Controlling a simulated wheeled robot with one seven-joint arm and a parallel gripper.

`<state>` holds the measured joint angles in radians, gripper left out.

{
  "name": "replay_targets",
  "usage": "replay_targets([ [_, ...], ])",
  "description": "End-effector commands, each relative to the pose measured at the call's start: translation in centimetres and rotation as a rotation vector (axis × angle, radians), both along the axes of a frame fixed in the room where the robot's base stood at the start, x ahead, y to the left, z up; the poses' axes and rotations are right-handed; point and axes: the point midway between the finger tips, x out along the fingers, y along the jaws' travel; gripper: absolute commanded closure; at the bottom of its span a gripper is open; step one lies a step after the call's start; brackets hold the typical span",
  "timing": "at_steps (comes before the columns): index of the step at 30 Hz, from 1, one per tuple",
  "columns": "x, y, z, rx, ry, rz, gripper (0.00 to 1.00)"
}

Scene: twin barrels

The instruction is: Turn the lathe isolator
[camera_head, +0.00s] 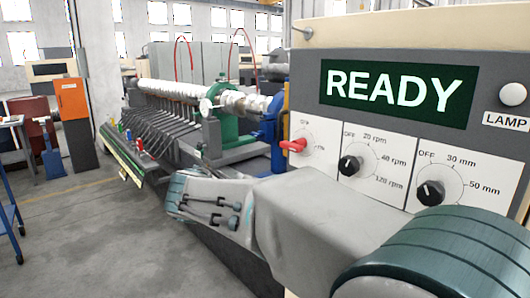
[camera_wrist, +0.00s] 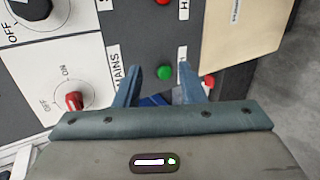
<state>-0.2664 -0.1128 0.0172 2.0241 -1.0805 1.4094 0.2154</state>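A red rotary switch (camera_head: 293,146) sits on a white plate at the left end of the control panel, its own legend partly unreadable in the head view. A red knob with OFF and ON marks shows in the wrist view (camera_wrist: 73,100), beside a label that seems to read MAINS. I cannot tell for sure which mark it points to. My gripper (camera_wrist: 158,72) has its two blue fingers apart with nothing held. The fingers lie to the right of the red knob, apart from it, with a green button (camera_wrist: 165,72) showing between them.
Two black dials (camera_head: 350,165) (camera_head: 430,192) sit right of the red switch, under a READY screen (camera_head: 398,90). A white lamp (camera_head: 513,94) is at right. A red button (camera_wrist: 209,81) is near my right finger.

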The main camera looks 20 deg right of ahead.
Motion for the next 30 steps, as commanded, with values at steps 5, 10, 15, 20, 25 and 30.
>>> replay_targets([
  [5,4.7,2.3,5.5,-0.284,-0.122,0.035,0.64],
  [10,6.5,4.2,8.8,-0.427,-0.213,0.043,0.64],
  [15,7.1,4.0,9.7,-0.464,-0.240,0.044,0.64],
  [20,7.9,1.6,9.9,-0.464,-0.238,0.042,0.64],
  [25,9.2,-1.9,9.9,-0.464,-0.236,0.041,0.64],
  [30,10.4,-5.1,9.8,-0.463,-0.236,0.043,0.64],
])
